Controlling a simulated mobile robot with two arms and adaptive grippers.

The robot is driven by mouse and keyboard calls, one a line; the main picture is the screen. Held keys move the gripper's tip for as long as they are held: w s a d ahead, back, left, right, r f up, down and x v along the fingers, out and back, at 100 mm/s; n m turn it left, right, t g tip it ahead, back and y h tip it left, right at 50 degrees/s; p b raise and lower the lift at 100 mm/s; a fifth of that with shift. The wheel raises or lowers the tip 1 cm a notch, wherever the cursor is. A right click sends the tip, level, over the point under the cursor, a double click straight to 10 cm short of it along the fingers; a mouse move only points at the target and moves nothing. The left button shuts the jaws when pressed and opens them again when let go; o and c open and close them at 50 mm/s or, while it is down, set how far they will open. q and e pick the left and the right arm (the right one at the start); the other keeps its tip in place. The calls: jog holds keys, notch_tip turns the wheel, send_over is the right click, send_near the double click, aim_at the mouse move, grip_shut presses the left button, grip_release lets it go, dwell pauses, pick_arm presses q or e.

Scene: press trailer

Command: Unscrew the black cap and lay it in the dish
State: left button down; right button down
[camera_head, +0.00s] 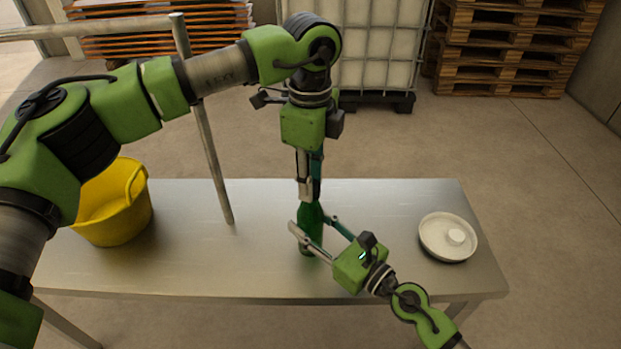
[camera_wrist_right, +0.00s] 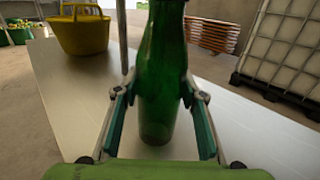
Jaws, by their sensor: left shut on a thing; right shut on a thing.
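A green bottle (camera_head: 312,216) stands upright on the metal table. My right gripper (camera_head: 311,224) is shut on its body from the front right. In the right wrist view the bottle (camera_wrist_right: 163,75) stands between the two fingers (camera_wrist_right: 158,98). My left gripper (camera_head: 309,192) points straight down over the bottle's top and is shut there. The black cap is hidden between the left fingers, so I cannot see whether it is loose on the neck.
A yellow bucket (camera_head: 125,215) stands at the table's left end. The tabletop (camera_head: 390,215) between bottle and dish is clear. A white caged tank (camera_head: 375,50) and pallets (camera_head: 510,50) stand behind on the floor.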

pick_arm(q)
jog(key=shift+r, duration=0.2)
jog(key=shift+r, duration=0.9)
jog(key=shift+r, duration=0.1)
jog(key=shift+r, duration=1.95)
pick_arm(e)
jog(key=c, duration=1.2)
grip_release()
